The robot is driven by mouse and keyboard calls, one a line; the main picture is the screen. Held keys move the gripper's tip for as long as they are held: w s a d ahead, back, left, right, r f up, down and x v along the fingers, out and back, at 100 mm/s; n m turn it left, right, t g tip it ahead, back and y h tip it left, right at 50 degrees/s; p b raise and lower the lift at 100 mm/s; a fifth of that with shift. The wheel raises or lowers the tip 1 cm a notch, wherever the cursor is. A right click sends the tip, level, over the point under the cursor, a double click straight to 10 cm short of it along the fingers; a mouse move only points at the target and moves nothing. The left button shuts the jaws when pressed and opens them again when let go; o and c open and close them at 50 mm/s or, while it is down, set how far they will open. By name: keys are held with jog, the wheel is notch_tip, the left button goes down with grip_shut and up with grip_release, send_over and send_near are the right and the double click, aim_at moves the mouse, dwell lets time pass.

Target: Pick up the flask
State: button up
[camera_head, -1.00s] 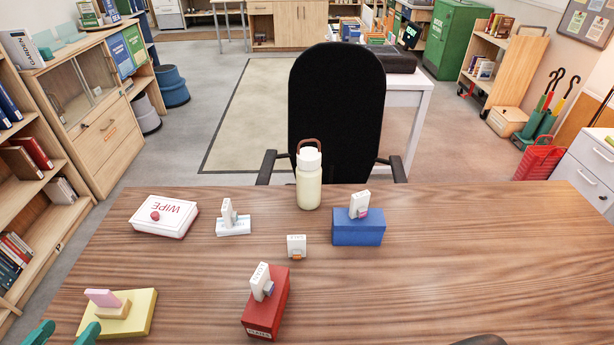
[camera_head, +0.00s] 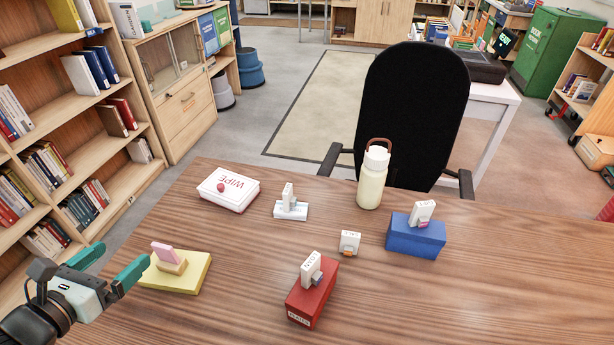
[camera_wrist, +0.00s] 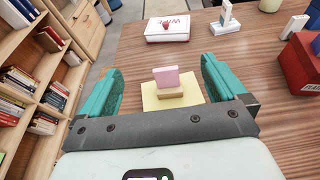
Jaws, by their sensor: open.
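The flask (camera_head: 372,180) is cream-coloured with a white lid and a brown loop handle. It stands upright near the far edge of the wooden table in the head view, in front of a black chair. My gripper (camera_head: 115,266) has teal fingers and is at the table's left side, well apart from the flask. It is open and empty; in the wrist view its fingers (camera_wrist: 161,88) stand wide apart, with a yellow pad beyond them.
The table's right side is clear.

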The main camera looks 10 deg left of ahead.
jog(key=w+d+r+m+t+h, duration=0.1)
jog(key=w+d, duration=0.3)
jog(key=w, duration=0.4)
jog(key=w+d+r+m+h, duration=0.1)
jog(key=w+d+h, duration=0.15)
jog(key=w, duration=0.55)
jog(key=m+h, duration=0.3)
jog(key=h, duration=0.1)
send_near(369, 164)
jog(key=a+r, duration=0.5)
jog(key=a, duration=0.6)
jog(key=w+d+m+h, duration=0.15)
jog(key=w+d, duration=0.25)
jog(key=d, duration=0.8)
jog(key=shift+n, duration=0.35)
notch_tip(369, 164, down, 5)
jog(key=shift+d+f, duration=0.15)
jog(key=shift+f, duration=0.05)
jog(key=shift+w+d+f, duration=0.1)
jog(key=shift+w+f, duration=0.05)
jog(key=shift+f, duration=0.05)
jog(key=x, duration=0.5)
jog(key=shift+r+x, duration=0.15)
jog(key=shift+x, duration=1.2)
jog(key=shift+r+x, duration=0.1)
jog(key=shift+x, duration=1.2)
jog(key=shift+d, duration=0.1)
jog(key=c, duration=1.7)
